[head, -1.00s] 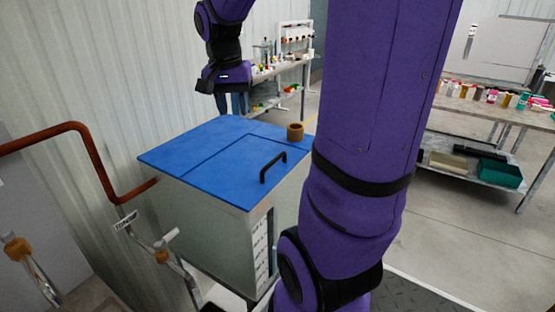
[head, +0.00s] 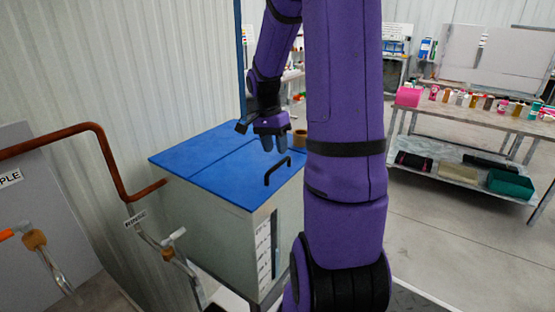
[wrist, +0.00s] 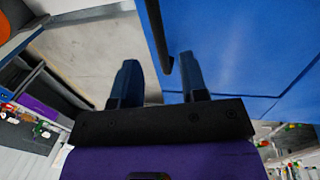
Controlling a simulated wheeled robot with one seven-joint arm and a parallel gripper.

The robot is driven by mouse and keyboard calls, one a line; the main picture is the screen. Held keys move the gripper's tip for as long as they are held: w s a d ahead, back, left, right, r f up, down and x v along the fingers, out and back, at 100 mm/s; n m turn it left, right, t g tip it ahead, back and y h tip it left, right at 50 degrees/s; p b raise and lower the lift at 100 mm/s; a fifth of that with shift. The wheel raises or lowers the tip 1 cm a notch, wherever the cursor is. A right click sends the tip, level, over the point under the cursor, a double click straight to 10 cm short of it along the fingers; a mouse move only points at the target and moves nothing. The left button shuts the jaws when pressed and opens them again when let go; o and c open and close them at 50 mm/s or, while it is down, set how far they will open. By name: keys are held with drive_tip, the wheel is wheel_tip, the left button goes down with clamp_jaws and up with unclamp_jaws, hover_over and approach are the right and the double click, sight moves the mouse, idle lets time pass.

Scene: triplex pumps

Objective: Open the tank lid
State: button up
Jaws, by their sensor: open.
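The tank (head: 236,232) is a pale box with a blue lid (head: 205,163), which lies flat and closed on top. A black bar handle (head: 278,170) stands on the lid near its front right edge. My gripper (head: 274,145) is above the lid, just behind the handle in the head view, with its fingers pointing down. In the wrist view my gripper (wrist: 160,80) is open, and the black handle (wrist: 155,35) shows between its two blue fingers. I cannot tell whether the fingers reach down around the bar.
A brown cap (head: 299,138) sits at the lid's back right corner, beside my gripper. A red-brown pipe (head: 100,150) runs along the wall at the left. A workbench (head: 480,120) with bottles stands at the right. The floor between is clear.

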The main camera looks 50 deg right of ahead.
drive_tip(key=shift+s+f, duration=0.25)
drive_tip(key=shift+f, duration=0.8)
drive_tip(key=shift+s+f, duration=0.2)
drive_tip(key=shift+f, duration=0.85)
clamp_jaws()
